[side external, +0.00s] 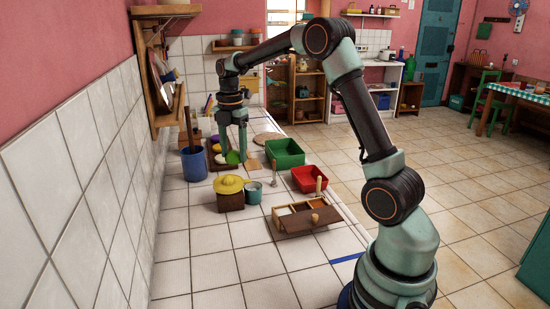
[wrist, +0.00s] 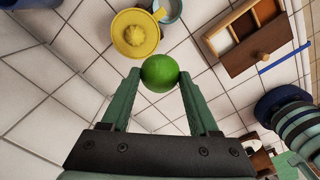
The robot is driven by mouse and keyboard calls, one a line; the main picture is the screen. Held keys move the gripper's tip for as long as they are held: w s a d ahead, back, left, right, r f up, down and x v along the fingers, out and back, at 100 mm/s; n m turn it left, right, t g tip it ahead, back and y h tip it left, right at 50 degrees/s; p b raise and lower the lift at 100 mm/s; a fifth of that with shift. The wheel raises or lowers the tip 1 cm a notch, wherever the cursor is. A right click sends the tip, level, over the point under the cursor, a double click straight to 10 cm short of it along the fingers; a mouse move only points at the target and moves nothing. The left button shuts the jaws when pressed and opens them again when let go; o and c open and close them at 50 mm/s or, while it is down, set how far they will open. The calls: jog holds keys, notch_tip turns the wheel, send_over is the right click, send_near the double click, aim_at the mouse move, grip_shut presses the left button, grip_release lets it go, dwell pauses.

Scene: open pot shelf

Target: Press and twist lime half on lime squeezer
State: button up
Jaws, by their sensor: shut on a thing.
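My gripper (wrist: 160,73) is shut on the green lime half (wrist: 159,72), which sits between the two fingertips with its rounded green skin facing the wrist camera. In the side view the lime half (side external: 233,157) shows at the end of my gripper (side external: 236,151), above the counter. The yellow lime squeezer (side external: 228,184) stands on a dark brown block, nearer the side camera than the lime. In the wrist view the squeezer (wrist: 135,34), with its ridged centre, lies just beyond the lime, up and to the left. The lime and squeezer appear apart. The lime's cut face is hidden.
A grey-blue cup (side external: 253,193) stands right beside the squeezer. A wooden compartment box (side external: 305,218), a red bin (side external: 311,178) and a green bin (side external: 285,154) lie to the right. A blue container (side external: 194,163) stands left of my gripper, near the tiled wall. The front counter is clear.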

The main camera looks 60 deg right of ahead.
jog(key=w+f, duration=0.1)
jog(key=w+d+f, duration=0.1)
jog(key=w, duration=0.1)
jog(key=w+d+f, duration=0.1)
jog(key=w, duration=0.1)
jog(key=shift+d+f, duration=0.2)
jog(key=shift+f, duration=2.6)
jog(key=shift+f, duration=0.6)
jog(key=o, duration=1.3)
jog(key=shift+o, duration=0.2)
jog(key=shift+r, duration=0.35)
jog(key=c, duration=1.3)
